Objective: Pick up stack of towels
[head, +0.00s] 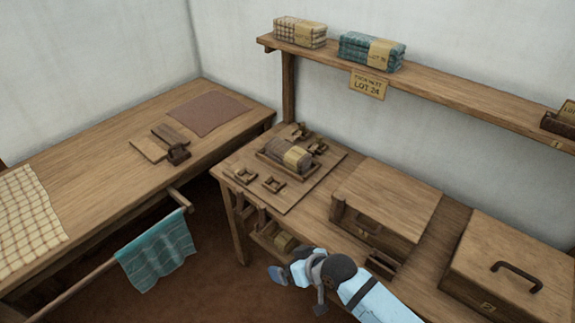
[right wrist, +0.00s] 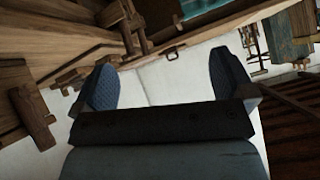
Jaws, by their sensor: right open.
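Two folded cloth stacks with paper bands sit on the wall shelf: a cream checked stack (head: 299,32) at its left end and a teal stack (head: 368,52) to its right. A tag reading LOT 24 (head: 369,84) hangs from the shelf edge below the teal stack. My right gripper (head: 298,291) is low in front of the bench, well below and apart from both stacks. In the right wrist view its fingers (right wrist: 166,84) are spread with nothing held between them. Teal patches at that view's top edge are too cropped to identify. My left gripper is out of view.
The bench holds a board (head: 300,205) with a banded brown bundle (head: 289,154) in a tray, and two wooden boxes (head: 388,200) (head: 515,262). A table (head: 110,160) stands left. A teal cloth (head: 157,251) hangs on a rod between them.

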